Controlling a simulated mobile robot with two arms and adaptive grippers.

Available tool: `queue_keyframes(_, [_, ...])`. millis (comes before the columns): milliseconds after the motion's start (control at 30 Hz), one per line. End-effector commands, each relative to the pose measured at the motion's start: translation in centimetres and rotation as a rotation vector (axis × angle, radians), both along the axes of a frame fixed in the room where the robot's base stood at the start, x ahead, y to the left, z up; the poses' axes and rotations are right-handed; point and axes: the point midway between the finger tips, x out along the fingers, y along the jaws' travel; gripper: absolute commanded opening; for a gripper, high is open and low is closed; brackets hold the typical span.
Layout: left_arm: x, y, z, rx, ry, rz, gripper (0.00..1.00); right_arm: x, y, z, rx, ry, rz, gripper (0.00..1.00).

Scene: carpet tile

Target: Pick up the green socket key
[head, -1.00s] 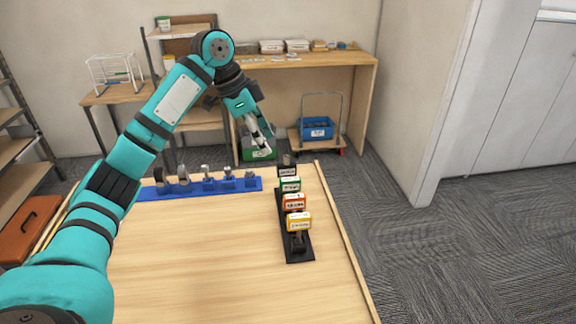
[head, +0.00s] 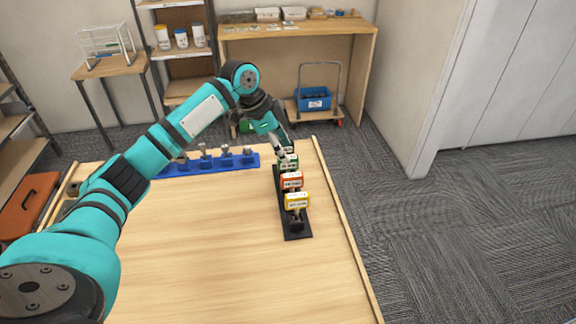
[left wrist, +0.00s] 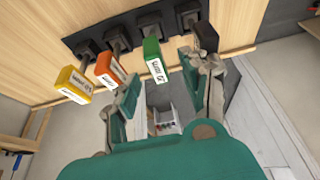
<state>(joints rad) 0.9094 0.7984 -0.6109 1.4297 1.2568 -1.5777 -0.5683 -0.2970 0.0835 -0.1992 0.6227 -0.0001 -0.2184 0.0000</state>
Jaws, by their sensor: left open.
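The green socket key (head: 288,162) stands in a black rack (head: 293,228) on the table, behind the orange key. In the left wrist view the green key (left wrist: 153,62) has a white label on its head. My left gripper (head: 280,141) is at the far end of the rack, beside the green key. In the left wrist view the open left gripper (left wrist: 160,70) has one finger on each side of the green key's head in the picture. I cannot tell whether they touch it. My right gripper is not in view.
An orange key (head: 292,181) and a yellow key (head: 297,201) stand nearer in the rack. A black key (left wrist: 205,36) is close to my right-hand finger in the wrist view. A blue rack of sockets (head: 215,165) lies to the left. The table's front is clear.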

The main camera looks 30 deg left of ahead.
Motion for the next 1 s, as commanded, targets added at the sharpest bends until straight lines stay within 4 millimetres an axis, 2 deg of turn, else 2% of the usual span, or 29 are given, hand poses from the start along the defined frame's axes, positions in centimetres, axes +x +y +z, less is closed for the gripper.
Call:
queue_keyframes(200, [0.2,-1.1,-2.5,-0.001,0.006,-0.001,0.46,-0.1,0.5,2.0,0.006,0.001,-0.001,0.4])
queue_keyframes(333, [0.6,-1.5,-4.1,-0.001,0.003,0.0,0.46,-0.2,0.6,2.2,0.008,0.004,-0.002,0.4])
queue_keyframes(633, [0.8,-1.6,-4.8,0.001,0.001,0.0,0.46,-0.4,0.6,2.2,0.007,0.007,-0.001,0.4])
queue_keyframes(1000, [0.8,-1.6,-4.7,0.001,0.001,0.0,0.0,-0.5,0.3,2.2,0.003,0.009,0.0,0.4])
